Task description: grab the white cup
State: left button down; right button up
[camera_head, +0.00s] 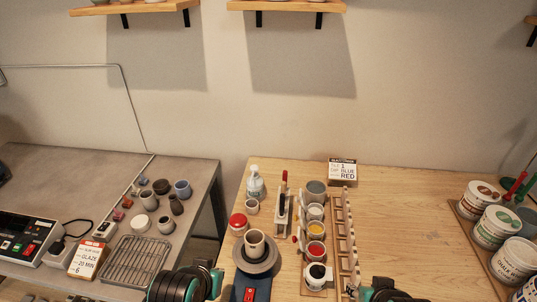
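Several whitish cups are in view, and I cannot tell for sure which one is meant. A pale cup (255,242) with a dark inside stands upright on a round grey wheel (266,265) left of the middle. A white cup with dark contents (317,273) stands at the near end of a row of cups. A cup with white contents (315,212) is farther back in that row. A small white pot (140,223) stands on the grey table. Only teal and black parts of my arms show at the bottom edge; neither gripper's fingers are in view.
A red-lidded jar (239,224), a clear bottle (255,184) and a wooden rack (343,235) crowd the wheel and cups. A wire rack (135,260) lies on the grey table. White tubs (495,228) stand at the right. The wooden table (420,225) is clear at centre right.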

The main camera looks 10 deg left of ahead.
aim_at(252, 205)
jog(key=j+u, duration=0.15)
jog(key=j, duration=0.4)
jog(key=j+u, duration=0.15)
jog(key=j, duration=0.4)
jog(key=i+j+u, duration=0.15)
jog(key=j, duration=0.4)
jog(key=j+u, duration=0.15)
jog(key=j, duration=0.4)
